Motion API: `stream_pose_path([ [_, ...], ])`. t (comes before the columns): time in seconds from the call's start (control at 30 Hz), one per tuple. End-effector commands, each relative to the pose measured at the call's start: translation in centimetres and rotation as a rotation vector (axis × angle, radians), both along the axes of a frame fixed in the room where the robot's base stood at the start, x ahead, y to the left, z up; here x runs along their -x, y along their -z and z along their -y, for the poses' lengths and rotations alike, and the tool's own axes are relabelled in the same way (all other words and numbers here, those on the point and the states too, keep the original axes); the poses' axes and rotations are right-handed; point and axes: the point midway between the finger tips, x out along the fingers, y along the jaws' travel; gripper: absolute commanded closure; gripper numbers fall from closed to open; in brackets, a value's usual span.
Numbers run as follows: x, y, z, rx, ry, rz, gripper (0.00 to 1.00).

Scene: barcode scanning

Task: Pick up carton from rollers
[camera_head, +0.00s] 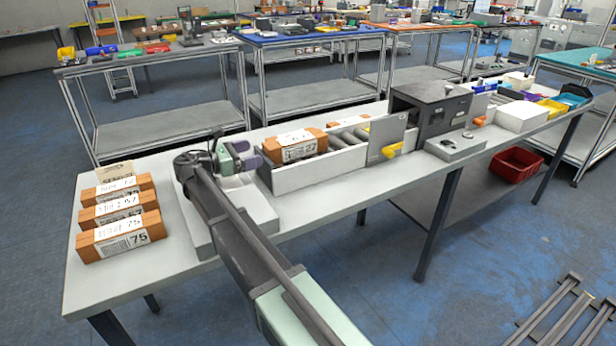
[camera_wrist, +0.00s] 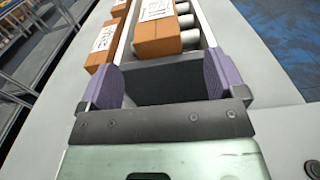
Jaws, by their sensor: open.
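A brown carton (camera_head: 303,150) with white labels, one reading 27, sits on the rollers (camera_head: 347,137) at the near end of a white-walled conveyor. In the wrist view the same carton (camera_wrist: 156,38) is ahead of my fingers, with rollers (camera_wrist: 187,22) showing beside it. My gripper (camera_head: 245,158) is just left of the conveyor's end, apart from the carton. In the wrist view its two purple fingers (camera_wrist: 160,85) are spread wide with nothing between them. The carton's far side is hidden.
Other cartons (camera_wrist: 101,52) stand outside the conveyor wall, left in the wrist view. Several labelled cartons (camera_head: 123,237) line the table's left end. A dark scanner box (camera_head: 430,107) spans the conveyor's far part. A grey panel (camera_head: 386,140) stands before it.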

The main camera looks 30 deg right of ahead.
Motion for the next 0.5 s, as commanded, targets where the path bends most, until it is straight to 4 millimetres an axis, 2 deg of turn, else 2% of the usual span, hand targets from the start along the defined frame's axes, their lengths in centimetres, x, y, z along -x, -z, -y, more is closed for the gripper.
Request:
stream_pose_path([
  [0.03,-0.6,0.1,-0.2,0.028,-0.001,-0.023,0.11],
  [0.17,-0.5,-0.6,-0.1,0.042,-0.001,-0.037,0.11],
  [0.33,-0.5,-0.7,1.9,0.04,-0.001,-0.035,0.11],
  [0.5,-0.5,-0.6,2.6,0.039,0.0,-0.034,0.11],
])
